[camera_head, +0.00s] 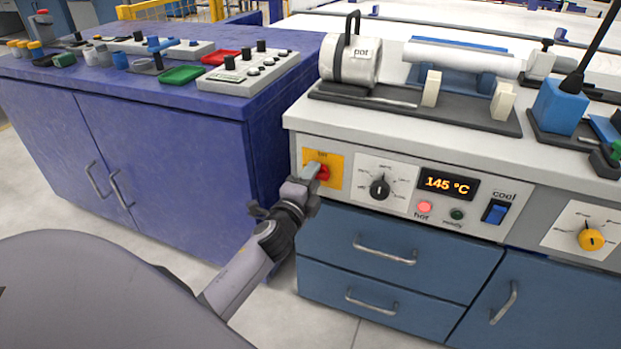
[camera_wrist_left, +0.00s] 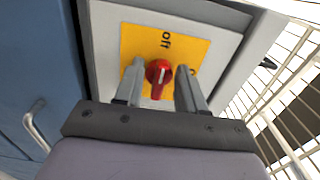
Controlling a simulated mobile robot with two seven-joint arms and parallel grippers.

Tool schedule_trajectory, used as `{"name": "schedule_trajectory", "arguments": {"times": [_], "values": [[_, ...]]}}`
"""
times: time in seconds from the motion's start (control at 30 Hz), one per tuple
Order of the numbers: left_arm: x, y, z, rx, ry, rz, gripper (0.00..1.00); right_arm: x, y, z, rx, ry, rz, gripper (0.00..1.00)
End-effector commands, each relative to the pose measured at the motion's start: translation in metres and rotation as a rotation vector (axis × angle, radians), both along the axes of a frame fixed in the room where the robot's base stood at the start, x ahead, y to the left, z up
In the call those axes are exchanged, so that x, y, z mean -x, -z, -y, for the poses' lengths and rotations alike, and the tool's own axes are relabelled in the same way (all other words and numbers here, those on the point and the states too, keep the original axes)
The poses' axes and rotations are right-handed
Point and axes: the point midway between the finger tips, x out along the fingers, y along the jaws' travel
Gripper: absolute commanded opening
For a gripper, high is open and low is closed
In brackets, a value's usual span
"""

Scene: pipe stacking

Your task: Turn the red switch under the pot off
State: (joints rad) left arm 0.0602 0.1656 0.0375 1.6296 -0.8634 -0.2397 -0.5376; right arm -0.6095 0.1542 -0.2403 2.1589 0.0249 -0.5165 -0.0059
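The red switch (camera_head: 322,172) is a rotary knob on a yellow plate (camera_head: 336,160) on the front panel, below the pot (camera_head: 357,62). The pot is a white cylinder with a black handle, lying on the bench top. In the left wrist view the red switch (camera_wrist_left: 158,72) sits between the two fingers of my left gripper (camera_wrist_left: 159,82), with a visible gap on the right side. The word "off" shows on the yellow plate. My left gripper (camera_head: 314,178) also shows in front of the switch in the head view. My right gripper is not in view.
Right of the switch are a black dial (camera_head: 380,188), a display (camera_head: 449,185) reading 145 °C, a lit red "hot" lamp (camera_head: 425,207) and a blue "cool" switch (camera_head: 496,211). Blue drawers (camera_head: 390,258) lie below. A blue cabinet (camera_head: 170,150) stands to the left.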

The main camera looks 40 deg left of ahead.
Motion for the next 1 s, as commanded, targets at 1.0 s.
{"name": "schedule_trajectory", "arguments": {"times": [1.0], "values": [[0.07, 0.0, 0.016, -0.001, -0.001, 0.0, 0.39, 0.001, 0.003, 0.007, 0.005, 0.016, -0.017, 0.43]]}}
